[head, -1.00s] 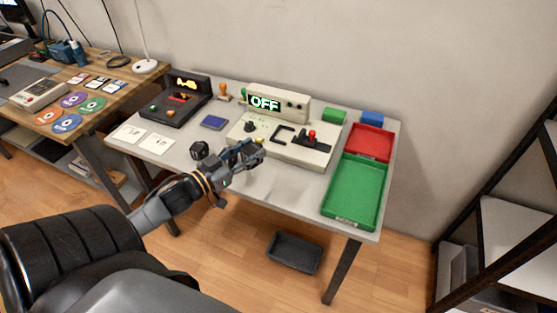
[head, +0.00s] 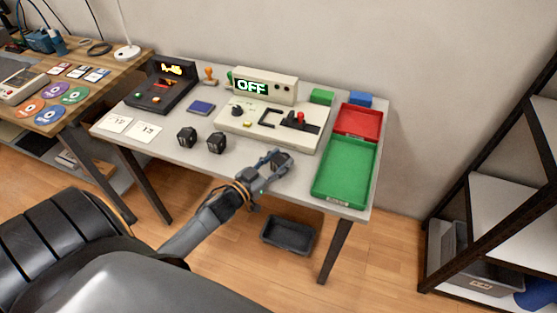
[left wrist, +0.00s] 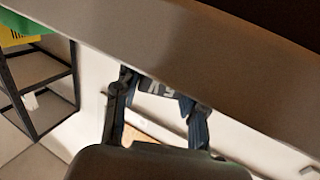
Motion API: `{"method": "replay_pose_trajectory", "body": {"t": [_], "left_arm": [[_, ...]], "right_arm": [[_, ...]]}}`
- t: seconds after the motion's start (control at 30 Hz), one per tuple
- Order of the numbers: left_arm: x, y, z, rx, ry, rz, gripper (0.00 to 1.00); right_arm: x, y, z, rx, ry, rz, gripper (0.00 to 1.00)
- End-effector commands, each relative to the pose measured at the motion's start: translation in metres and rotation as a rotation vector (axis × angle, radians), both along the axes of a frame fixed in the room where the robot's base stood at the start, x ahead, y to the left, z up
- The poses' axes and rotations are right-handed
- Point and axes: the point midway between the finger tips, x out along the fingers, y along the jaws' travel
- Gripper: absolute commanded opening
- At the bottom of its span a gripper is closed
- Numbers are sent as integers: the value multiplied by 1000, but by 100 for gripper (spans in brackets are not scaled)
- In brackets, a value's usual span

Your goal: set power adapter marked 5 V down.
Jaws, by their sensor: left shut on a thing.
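My left gripper (head: 275,163) is shut on a black power adapter (head: 284,159) at the front edge of the light grey table, left of the green tray. In the left wrist view the adapter (left wrist: 158,88) sits between the two fingers, and its pale marking looks like 5 V upside down. Whether the adapter touches the table top is hard to tell. Two other black adapters, one on the left (head: 186,136) and one on the right (head: 217,142), stand on the table left of the gripper. My right gripper is not in view.
A beige console (head: 232,122) with a red-topped lever and an OFF display stands behind the gripper. To the right are a green tray (head: 319,186) and a red tray (head: 359,122). Two white cards (head: 145,132) lie at the left. A dark bin (head: 288,236) is on the floor.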

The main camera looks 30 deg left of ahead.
Motion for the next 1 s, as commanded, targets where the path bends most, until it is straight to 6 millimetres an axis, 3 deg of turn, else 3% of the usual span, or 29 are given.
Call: {"method": "replay_pose_trajectory", "body": {"t": [0.27,0.3,0.4,0.77,1.0], "left_arm": [[0,0,-1,1,-2,0,4],[0,1,-2,1,0,0,45],[0,1,-1,1,0,1,64],[-1,1,1,1,0,1,64],[-39,6,-2,1,4,1,64]], "right_arm": [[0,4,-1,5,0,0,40],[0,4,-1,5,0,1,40],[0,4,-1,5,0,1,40],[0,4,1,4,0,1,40],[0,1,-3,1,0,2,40]]}}
